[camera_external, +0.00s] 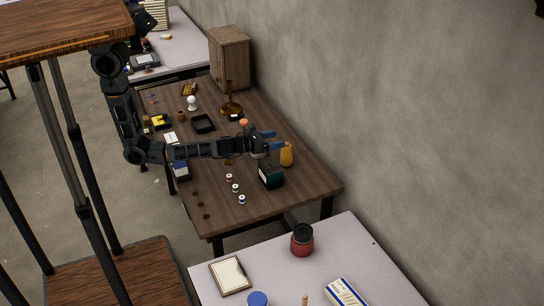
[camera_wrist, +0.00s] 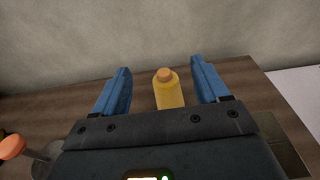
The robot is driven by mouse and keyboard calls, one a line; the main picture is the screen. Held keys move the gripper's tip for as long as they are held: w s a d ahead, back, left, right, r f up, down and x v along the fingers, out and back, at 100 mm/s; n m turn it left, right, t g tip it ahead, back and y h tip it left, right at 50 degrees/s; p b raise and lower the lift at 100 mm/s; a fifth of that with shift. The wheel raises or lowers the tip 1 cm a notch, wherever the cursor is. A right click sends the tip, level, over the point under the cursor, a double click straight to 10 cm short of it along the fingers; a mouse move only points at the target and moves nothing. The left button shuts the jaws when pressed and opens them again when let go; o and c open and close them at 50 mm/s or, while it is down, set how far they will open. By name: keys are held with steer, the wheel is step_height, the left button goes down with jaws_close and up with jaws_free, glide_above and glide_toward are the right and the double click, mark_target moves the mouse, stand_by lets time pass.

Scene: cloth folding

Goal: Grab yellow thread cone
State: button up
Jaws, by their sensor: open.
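The yellow thread cone (camera_external: 286,155) stands upright on the brown wooden table (camera_external: 222,221), near its wall-side edge in the external view. In the wrist view my gripper (camera_wrist: 160,80) shows a gap on both sides of the cone. I cannot tell how deep the cone sits between the fingers.
A dark teal box (camera_external: 270,175) stands close in front of the cone. Several small spools (camera_external: 235,188) lie nearer the front. An orange-topped item (camera_wrist: 12,146) is at the wrist view's left. The grey wall (camera_external: 400,110) rises behind the table. The table's right end (camera_external: 318,185) is clear.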

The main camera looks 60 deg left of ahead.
mark_target(286, 154)
steer(key=shift+w+f+b, duration=0.3)
steer(key=shift+w+f, duration=0.45)
steer(key=shift+w, duration=0.55)
steer(key=shift+w+f+b, duration=0.35)
steer(key=shift+w+f, duration=0.35)
steer(key=shift+w, duration=0.6)
steer(key=shift+w+f+b, duration=0.3)
steer(key=shift+w+f, duration=0.45)
steer(key=shift+w, duration=0.55)
steer(key=shift+c, duration=0.4)
jaws_close()
